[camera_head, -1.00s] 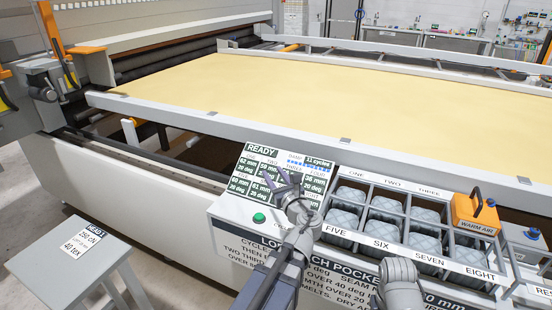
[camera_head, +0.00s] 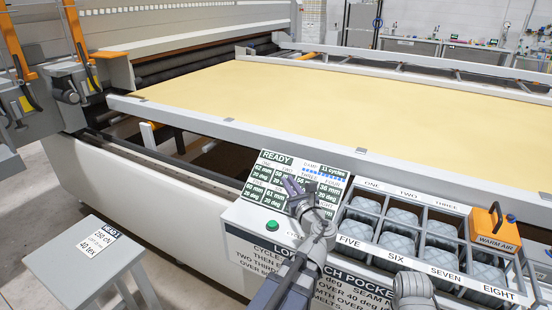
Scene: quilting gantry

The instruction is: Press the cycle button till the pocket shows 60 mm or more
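The green cycle button (camera_head: 272,225) sits on the white front panel (camera_head: 243,220), below the lower left corner of the display. The display (camera_head: 268,175) reads READY and 11 cycles, with green cells in mm and deg. Readable values include 62, 60 and 61 mm; others are partly covered. My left gripper (camera_head: 292,184) is in front of the display, up and right of the button and apart from it in the picture; its finger gap is unclear. A rounded grey part of my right arm shows at the bottom right; its gripper is not visible.
A compartment rack (camera_head: 421,233) labelled ONE to EIGHT holds grey quilted pieces. An orange WARM AIR unit (camera_head: 492,229) stands at its right. A grey stand (camera_head: 75,265) with a HEAD label is at lower left. The yellow quilt bed (camera_head: 300,95) lies behind.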

